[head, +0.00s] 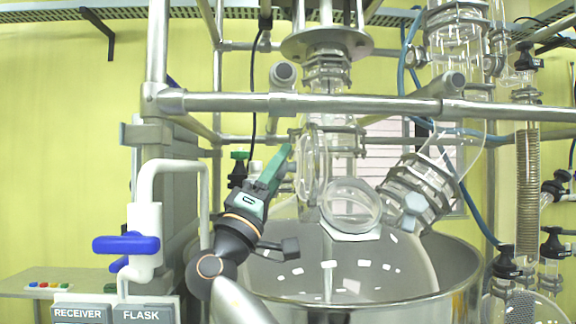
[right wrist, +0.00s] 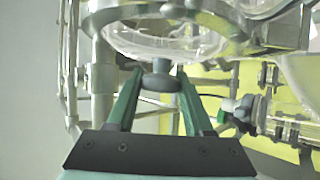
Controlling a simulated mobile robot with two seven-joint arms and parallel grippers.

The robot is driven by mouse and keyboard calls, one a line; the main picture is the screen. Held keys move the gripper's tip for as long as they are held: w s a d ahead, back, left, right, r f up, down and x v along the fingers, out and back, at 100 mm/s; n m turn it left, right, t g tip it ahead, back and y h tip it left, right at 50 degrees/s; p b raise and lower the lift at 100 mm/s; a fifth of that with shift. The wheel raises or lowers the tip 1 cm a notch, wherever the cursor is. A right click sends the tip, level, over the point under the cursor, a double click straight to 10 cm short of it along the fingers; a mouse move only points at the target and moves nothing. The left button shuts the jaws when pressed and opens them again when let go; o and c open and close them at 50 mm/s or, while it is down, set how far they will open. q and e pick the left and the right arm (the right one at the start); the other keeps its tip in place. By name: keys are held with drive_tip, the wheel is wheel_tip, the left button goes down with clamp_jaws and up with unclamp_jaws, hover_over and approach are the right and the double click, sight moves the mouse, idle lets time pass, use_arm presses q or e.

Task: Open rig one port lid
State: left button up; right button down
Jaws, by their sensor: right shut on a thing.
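The rig one port lid (head: 313,165) is a round clear glass disc with a rim. It stands upright, tilted away from the round glass port (head: 352,206) on the vessel's shoulder, and the port's mouth is uncovered. My right gripper (head: 287,152), with green fingers, is at the lid's left side. In the right wrist view, it is shut on a dark grey knob (right wrist: 160,83) at the edge of the lid, whose glass (right wrist: 165,42) fills the top of that view. My left gripper is not in view.
Metal frame bars (head: 330,103) cross just above the lid. A steel bath (head: 455,285) surrounds the glass vessel. A clamped glass neck (head: 418,190) rises to the right. A blue-handled valve (head: 126,243) and a white pipe stand at the left.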

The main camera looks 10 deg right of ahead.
drive_tip(key=shift+w+a, duration=0.1)
drive_tip(key=shift+a, duration=0.2)
drive_tip(key=shift+f, duration=0.1)
drive_tip(key=shift+c, duration=2)
unclamp_jaws()
drive_tip(key=shift+o, duration=0.4)
drive_tip(key=shift+d, duration=0.1)
drive_tip(key=b+v, duration=0.4)
drive_tip(key=v, duration=0.8)
drive_tip(key=shift+f+b, duration=0.2)
drive_tip(key=shift+b, duration=0.15)
